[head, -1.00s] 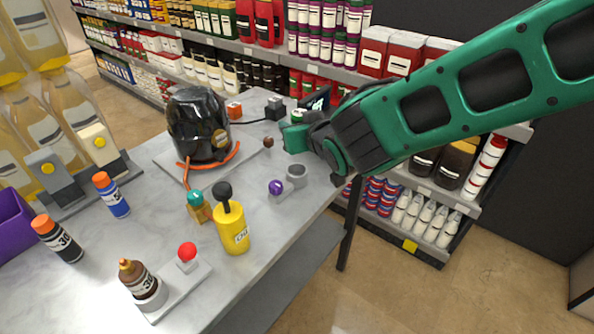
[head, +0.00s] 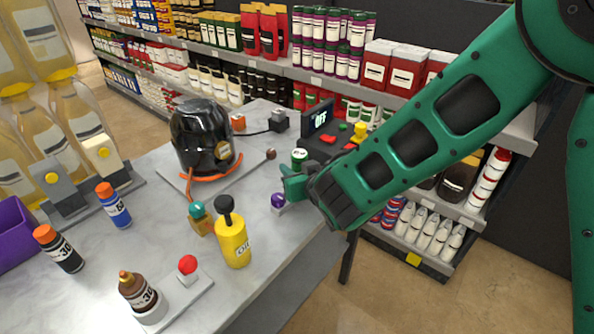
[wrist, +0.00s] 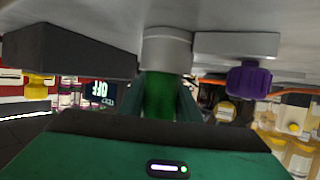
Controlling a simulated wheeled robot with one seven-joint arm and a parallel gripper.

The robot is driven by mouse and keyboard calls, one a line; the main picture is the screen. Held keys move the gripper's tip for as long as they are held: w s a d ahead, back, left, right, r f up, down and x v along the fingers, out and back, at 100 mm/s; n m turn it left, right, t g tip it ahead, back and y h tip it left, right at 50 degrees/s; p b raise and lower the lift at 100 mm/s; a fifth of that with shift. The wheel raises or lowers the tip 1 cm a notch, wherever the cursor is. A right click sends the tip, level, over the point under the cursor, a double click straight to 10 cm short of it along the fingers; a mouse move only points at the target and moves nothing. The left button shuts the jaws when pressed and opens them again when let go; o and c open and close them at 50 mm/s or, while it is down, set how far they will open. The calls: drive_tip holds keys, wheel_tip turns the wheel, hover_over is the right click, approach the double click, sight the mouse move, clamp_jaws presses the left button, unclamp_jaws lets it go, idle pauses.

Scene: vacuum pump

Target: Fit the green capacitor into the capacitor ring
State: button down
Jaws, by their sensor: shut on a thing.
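The green capacitor (head: 299,154) is held upright in my gripper (head: 293,182), its pale and green top showing above the fingers in the head view. In the wrist view, where the table is at the top, the green capacitor (wrist: 160,97) is between the fingers of my gripper (wrist: 160,108). Its end meets the grey capacitor ring (wrist: 167,50); I cannot tell how deep it sits. In the head view my gripper hides the ring. A purple knob (wrist: 249,78) is on the ring's base and also shows in the head view (head: 278,201).
The black pump (head: 200,135) stands at the back left. A control panel (head: 318,118) reading OFF is behind my gripper. The yellow oil bottle (head: 233,242), a teal-topped part (head: 199,218) and a red-button stand (head: 187,266) are in front. Bare table lies left of the gripper.

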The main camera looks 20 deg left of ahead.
drive_tip(key=c, duration=1.5)
unclamp_jaws()
drive_tip(key=shift+s+d+f, duration=0.15)
drive_tip(key=shift+s+f, duration=0.1)
drive_tip(key=shift+f, duration=0.4)
drive_tip(key=shift+c, duration=0.2)
drive_tip(key=shift+o, duration=1.2)
drive_tip(key=shift+w+r, duration=0.1)
drive_tip(key=shift+r, duration=0.05)
drive_tip(key=shift+r, duration=0.15)
drive_tip(key=v, duration=1.2)
drive_tip(key=shift+w+r, duration=0.1)
drive_tip(key=shift+r, duration=0.05)
